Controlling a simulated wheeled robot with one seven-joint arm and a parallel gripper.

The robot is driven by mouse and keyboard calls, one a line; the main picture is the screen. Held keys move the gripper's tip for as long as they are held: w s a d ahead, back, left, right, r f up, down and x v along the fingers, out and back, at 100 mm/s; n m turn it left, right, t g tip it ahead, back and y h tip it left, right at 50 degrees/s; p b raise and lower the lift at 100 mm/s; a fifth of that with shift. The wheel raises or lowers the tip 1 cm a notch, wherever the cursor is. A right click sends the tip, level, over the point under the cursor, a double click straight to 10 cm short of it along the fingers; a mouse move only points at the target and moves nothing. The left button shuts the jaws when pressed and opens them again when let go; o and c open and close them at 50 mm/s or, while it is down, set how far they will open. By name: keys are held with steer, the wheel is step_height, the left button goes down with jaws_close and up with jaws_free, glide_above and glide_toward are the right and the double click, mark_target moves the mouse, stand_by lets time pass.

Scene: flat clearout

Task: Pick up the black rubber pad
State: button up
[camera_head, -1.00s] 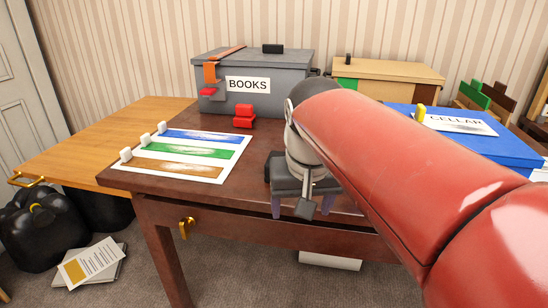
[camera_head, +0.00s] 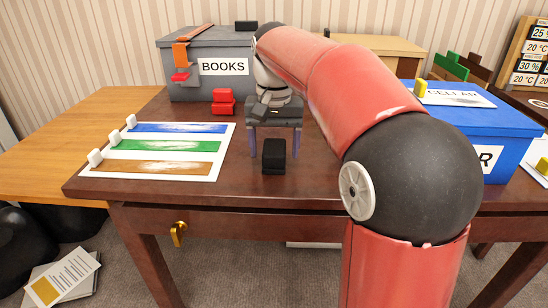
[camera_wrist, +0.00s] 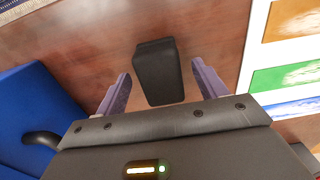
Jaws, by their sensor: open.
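The black rubber pad (camera_head: 273,157) is a small dark block standing on the brown table near its front edge. It also shows in the wrist view (camera_wrist: 158,72), lying between the lines of my two fingers. My gripper (camera_head: 276,145) points down over the table just behind the pad in the head view, with one purple finger to each side. The fingers are apart with nothing held. In the wrist view the gripper (camera_wrist: 161,76) shows a gap on both sides of the pad. I cannot tell the exact height of the fingertips above the table.
A white sheet with blue, green and brown strips (camera_head: 224,148) lies left of the pad. A red block (camera_head: 223,102) and the grey BOOKS box (camera_head: 185,90) stand behind. A blue CELLAR box (camera_head: 510,158) is at right. The table in front of the pad is clear.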

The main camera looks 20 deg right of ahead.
step_height(320, 180, down, 2)
steer(key=shift+f, duration=0.1)
steer(key=c, duration=1.1)
